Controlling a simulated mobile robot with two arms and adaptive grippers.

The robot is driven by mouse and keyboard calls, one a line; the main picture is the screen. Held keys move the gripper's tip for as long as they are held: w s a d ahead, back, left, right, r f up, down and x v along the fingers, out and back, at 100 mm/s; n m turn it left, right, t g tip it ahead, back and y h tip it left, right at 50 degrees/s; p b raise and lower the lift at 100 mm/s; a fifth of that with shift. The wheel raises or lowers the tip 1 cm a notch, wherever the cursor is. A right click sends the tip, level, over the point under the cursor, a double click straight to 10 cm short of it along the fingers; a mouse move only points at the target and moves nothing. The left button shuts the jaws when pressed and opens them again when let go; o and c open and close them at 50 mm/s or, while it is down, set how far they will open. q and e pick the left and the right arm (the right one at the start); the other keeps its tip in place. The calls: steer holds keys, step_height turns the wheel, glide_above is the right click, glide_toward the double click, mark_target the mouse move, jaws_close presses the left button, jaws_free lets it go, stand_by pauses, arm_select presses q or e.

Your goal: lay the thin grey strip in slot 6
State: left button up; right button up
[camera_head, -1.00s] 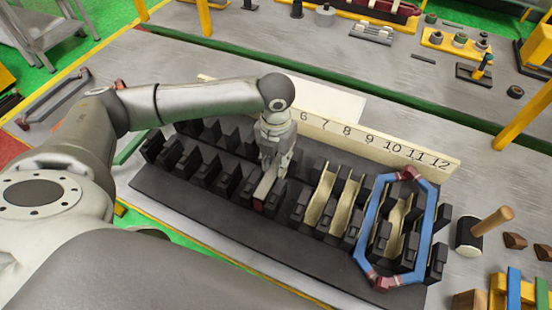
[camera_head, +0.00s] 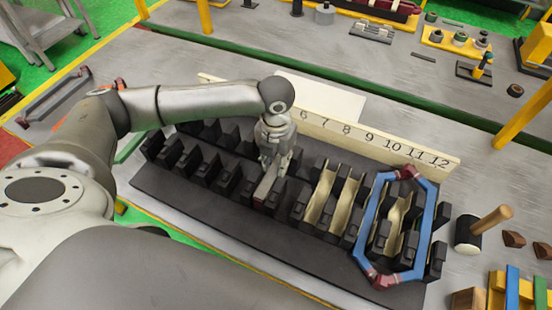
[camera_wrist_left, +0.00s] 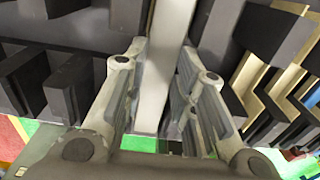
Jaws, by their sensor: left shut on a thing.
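The thin grey strip (camera_head: 265,187) is between the fingers of my left gripper (camera_head: 274,164), low among the black teeth of the stator block (camera_head: 180,210). In the left wrist view the strip (camera_wrist_left: 166,60) runs lengthwise between the two fingers of the left gripper (camera_wrist_left: 160,75), which is shut on it. The hand and arm hide part of the numbered board (camera_head: 380,143); its 6 shows just right of the hand. I cannot tell whether the strip rests on the slot floor. My right gripper is not in view.
Cream liners (camera_head: 320,195) lie in several slots right of the hand. A blue coil with red ends (camera_head: 427,225) rests over the right end of the block. A mallet (camera_head: 468,235) stands beside it. A pale flat sheet (camera_head: 325,97) lies behind the board.

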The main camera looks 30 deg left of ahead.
mark_target(276, 167)
arm_select(q)
steer(key=o, duration=1)
steer(key=shift+r, duration=0.15)
steer(key=shift+r+p, duration=0.65)
steer(key=shift+p, duration=0.4)
step_height(276, 167, up, 8)
steer(key=p, duration=0.8)
steer(key=shift+f, duration=0.2)
